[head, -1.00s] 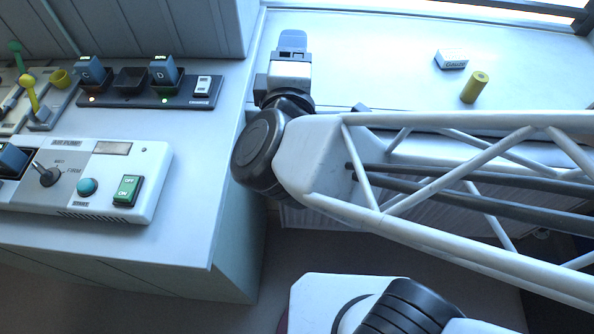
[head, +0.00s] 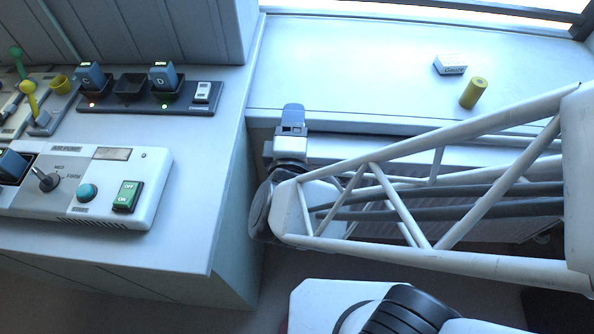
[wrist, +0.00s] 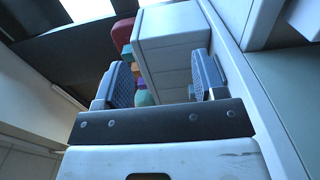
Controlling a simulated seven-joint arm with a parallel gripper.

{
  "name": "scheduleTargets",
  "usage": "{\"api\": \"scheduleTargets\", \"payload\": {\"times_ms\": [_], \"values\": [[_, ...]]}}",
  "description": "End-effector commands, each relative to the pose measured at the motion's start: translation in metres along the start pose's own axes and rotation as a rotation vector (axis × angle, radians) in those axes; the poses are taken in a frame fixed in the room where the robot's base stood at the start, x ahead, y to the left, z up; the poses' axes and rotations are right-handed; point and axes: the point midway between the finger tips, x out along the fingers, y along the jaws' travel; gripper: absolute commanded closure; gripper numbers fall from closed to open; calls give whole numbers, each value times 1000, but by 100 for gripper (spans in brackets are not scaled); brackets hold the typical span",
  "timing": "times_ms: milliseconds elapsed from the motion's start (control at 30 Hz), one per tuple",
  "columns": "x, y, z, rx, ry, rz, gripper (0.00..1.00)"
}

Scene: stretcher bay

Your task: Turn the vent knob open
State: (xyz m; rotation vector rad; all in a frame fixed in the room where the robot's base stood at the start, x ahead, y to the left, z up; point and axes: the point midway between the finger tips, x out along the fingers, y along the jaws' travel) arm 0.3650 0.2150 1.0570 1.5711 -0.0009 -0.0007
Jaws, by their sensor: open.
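I cannot make out a knob marked as a vent in either view. The one knob that I see is a dark rotary knob (head: 46,180) on the white control box at the left of the head view, by lettering like "MED" and "FIRM". My gripper (head: 293,112) points away from the head camera, in front of the window sill and right of the counter, well apart from that knob. In the wrist view my gripper (wrist: 165,80) has its two blue-grey fingers spread with nothing held between them.
The white control box (head: 150,205) carries a teal button (head: 87,192) and a green switch (head: 127,195). A charger strip (head: 190,105) lies behind it. A small box (head: 450,65) and a yellow cylinder (head: 473,92) stand on the sill (head: 340,70). A drawer cabinet (wrist: 170,50) shows beyond my fingers.

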Motion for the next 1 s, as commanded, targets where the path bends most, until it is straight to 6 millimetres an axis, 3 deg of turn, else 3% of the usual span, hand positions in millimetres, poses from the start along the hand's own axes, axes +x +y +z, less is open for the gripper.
{"api": "scheduleTargets", "payload": {"times_ms": [533,767,1000], "values": [[0,-84,0,-5,1,-4,36],[0,-136,0,-7,1,-4,36],[-1,-206,1,-8,2,-5,36]]}}
